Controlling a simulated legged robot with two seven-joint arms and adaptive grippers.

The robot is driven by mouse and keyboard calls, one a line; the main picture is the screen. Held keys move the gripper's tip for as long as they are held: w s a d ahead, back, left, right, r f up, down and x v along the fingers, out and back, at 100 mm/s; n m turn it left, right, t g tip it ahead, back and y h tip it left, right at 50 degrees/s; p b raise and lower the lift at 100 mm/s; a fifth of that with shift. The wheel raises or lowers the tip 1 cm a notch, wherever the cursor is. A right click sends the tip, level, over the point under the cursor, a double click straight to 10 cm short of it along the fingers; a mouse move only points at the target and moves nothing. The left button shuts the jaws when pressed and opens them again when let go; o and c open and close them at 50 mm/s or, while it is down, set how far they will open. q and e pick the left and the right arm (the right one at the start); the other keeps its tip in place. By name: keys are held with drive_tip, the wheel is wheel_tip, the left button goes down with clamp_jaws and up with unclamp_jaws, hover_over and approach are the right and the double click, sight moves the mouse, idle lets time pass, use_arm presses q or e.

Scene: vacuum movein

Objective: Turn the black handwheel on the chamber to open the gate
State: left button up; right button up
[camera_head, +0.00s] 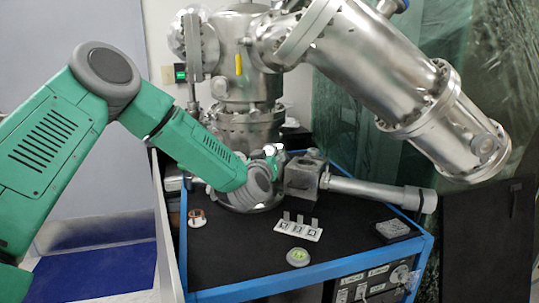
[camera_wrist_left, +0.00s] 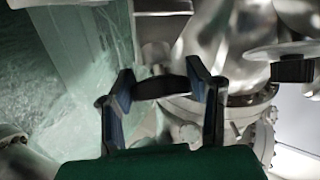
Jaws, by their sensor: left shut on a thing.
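My left arm comes in from the left in the head view and ends with its gripper (camera_head: 271,156) low at the front of the steel chamber (camera_head: 250,82). In the left wrist view my left gripper (camera_wrist_left: 160,78) has its two fingers either side of a dark curved piece, which looks like part of the black handwheel (camera_wrist_left: 172,88). The gripper is shut on it. The rest of the wheel is hidden. In the head view I cannot make out the wheel behind my wrist and gripper. My right gripper is in neither view.
A black-topped table with a blue edge (camera_head: 240,290) bears the chamber. A marker plate (camera_head: 298,230), a round level (camera_head: 298,257) and a dark block (camera_head: 393,229) lie on it. A steel pipe (camera_head: 372,190) sticks out right, below a large tilted cylinder (camera_head: 395,85).

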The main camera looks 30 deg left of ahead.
use_arm(q)
drive_tip(key=n+g+y, duration=0.1)
drive_tip(key=n, duration=0.1)
drive_tip(key=n+g+y+p, duration=0.1)
drive_tip(key=n, duration=0.1)
drive_tip(key=r+n+g+y+p, duration=0.1)
drive_tip(key=n+y, duration=0.1)
drive_tip(key=shift+w+r, duration=0.1)
drive_tip(key=shift+w, duration=0.1)
drive_tip(key=n+g+p, duration=0.2)
drive_tip(key=n, duration=0.1)
drive_tip(key=n+g+y+p, duration=0.1)
drive_tip(key=n+g+p, duration=0.1)
drive_tip(key=n+g, duration=0.1)
drive_tip(key=shift+n+y, duration=0.3)
drive_tip(key=shift+n, duration=0.1)
drive_tip(key=n+g+h+p, duration=0.1)
drive_tip(key=n+g+p, duration=0.2)
drive_tip(key=n+g, duration=0.1)
drive_tip(key=shift+w+n+p, duration=0.1)
drive_tip(key=shift+n+p, duration=0.3)
drive_tip(key=shift+n, duration=0.3)
drive_tip(key=n+g+h+p, duration=0.2)
drive_tip(key=n+g, duration=0.1)
drive_tip(key=shift+a+n, duration=0.1)
drive_tip(key=shift+n, duration=0.2)
drive_tip(key=shift+f, duration=0.2)
